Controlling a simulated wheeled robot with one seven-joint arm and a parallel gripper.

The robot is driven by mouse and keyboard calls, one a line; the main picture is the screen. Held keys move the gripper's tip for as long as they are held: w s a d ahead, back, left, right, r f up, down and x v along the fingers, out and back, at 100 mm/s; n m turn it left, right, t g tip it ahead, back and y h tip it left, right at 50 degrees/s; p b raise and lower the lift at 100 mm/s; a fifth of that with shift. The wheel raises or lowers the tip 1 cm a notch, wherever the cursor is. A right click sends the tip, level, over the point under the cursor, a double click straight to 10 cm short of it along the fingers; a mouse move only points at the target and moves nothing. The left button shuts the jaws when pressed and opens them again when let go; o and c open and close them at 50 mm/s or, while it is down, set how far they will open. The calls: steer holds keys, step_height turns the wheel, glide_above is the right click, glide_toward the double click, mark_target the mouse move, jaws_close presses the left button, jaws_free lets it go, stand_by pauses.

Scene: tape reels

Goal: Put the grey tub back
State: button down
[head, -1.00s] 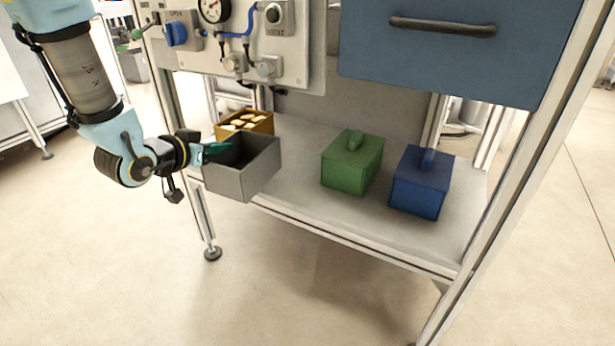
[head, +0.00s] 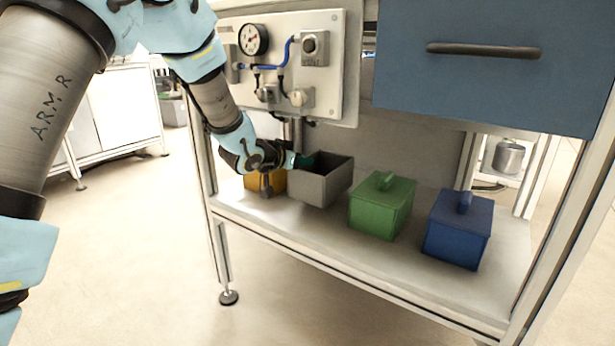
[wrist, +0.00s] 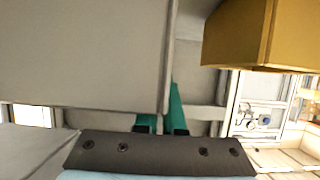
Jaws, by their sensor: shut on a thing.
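The grey tub (head: 325,186) is an open, lidless box over the lower shelf, just left of the green box. My gripper (head: 303,161) is shut on its left wall near the rim. In the wrist view the gripper's green fingers (wrist: 174,112) pinch the edge of the tub wall (wrist: 85,50), which fills the upper left. The tub looks roughly level and close to the shelf. I cannot tell whether its base touches the shelf. The inside is dark and its floor is hidden.
A yellow box (head: 268,181) is behind and left of the tub, partly hidden by my arm. A green lidded box (head: 381,210) and a blue lidded box (head: 458,234) stand to the right on the shelf (head: 300,229). A gauge panel (head: 325,85) and a blue drawer (head: 480,75) hang above.

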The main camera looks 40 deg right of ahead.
steer(key=shift+w+d, duration=0.15)
steer(key=shift+d, duration=0.4)
steer(key=shift+w+d+f+b, duration=0.1)
steer(key=shift+d+f+b, duration=0.05)
steer(key=shift+f+b, duration=0.6)
steer(key=shift+d+f+b, duration=0.15)
steer(key=shift+f+b, duration=0.25)
steer(key=shift+f, duration=0.55)
steer(key=shift+f, duration=0.2)
steer(key=c, duration=1)
jaws_free()
